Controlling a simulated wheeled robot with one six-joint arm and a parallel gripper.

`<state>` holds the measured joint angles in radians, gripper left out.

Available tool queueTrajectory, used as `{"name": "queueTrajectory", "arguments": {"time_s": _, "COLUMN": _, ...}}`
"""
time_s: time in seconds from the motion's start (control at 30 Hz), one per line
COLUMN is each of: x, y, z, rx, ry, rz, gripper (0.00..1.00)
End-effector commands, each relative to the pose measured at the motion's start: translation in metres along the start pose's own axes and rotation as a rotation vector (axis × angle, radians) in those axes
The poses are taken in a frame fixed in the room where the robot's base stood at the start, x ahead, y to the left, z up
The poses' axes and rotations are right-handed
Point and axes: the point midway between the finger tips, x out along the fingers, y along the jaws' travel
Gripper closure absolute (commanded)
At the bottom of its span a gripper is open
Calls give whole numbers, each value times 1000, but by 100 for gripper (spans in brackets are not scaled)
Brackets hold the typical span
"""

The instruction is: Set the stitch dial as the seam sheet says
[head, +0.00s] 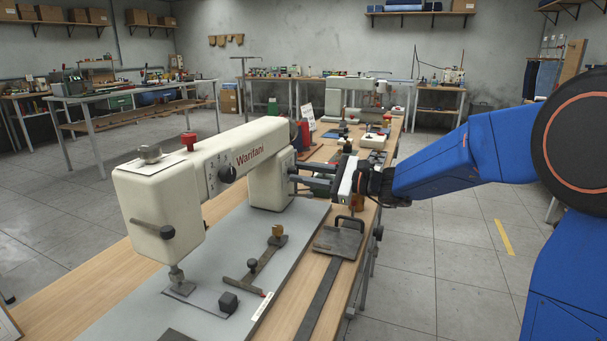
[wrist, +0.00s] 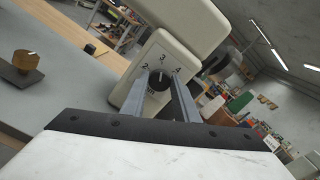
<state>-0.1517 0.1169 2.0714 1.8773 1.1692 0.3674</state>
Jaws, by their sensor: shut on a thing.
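A cream sewing machine marked Warifani (head: 160,195) stands on the wooden bench. In the wrist view, a black stitch dial (wrist: 158,83) with the numbers 2, 3 and 4 around it sits on the machine's pillar. A pale mark on its knob points up, roughly toward 3. My gripper (wrist: 160,84) has one finger on each side of this knob and is shut on it. Another black knob with numbers (head: 228,173) shows on the machine's long side. I cannot read any seam sheet.
A grey bed plate (head: 215,265) bears a guide with a brass knob (head: 277,236) and a dark block (head: 229,302). A dark clamp-like fixture (head: 338,241) lies at the bench's right edge. A second machine (head: 333,98) stands behind. The floor at right is clear.

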Motion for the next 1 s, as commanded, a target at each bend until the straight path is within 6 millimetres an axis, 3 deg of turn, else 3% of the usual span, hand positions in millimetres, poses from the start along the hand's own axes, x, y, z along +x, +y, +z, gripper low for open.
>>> {"name": "queueTrajectory", "arguments": {"time_s": 0.33, "x": 0, "y": 0, "z": 0, "rx": -1, "ry": 0, "rz": 0, "gripper": 95}}
{"name": "queueTrajectory", "arguments": {"time_s": 0.37, "x": 0, "y": 0, "z": 0, "rx": -1, "ry": 0, "rz": 0, "gripper": 65}}
{"name": "queueTrajectory", "arguments": {"time_s": 0.4, "x": 0, "y": 0, "z": 0, "rx": -1, "ry": 0, "rz": 0, "gripper": 56}}
{"name": "queueTrajectory", "arguments": {"time_s": 0.43, "x": 0, "y": 0, "z": 0, "rx": -1, "ry": 0, "rz": 0, "gripper": 54}}
{"name": "queueTrajectory", "arguments": {"time_s": 0.77, "x": -2, "y": 0, "z": 0, "rx": -1, "ry": 0, "rz": 0, "gripper": 54}}
{"name": "queueTrajectory", "arguments": {"time_s": 1.0, "x": -30, "y": 0, "z": 0, "rx": 0, "ry": 2, "rz": -2, "gripper": 54}}
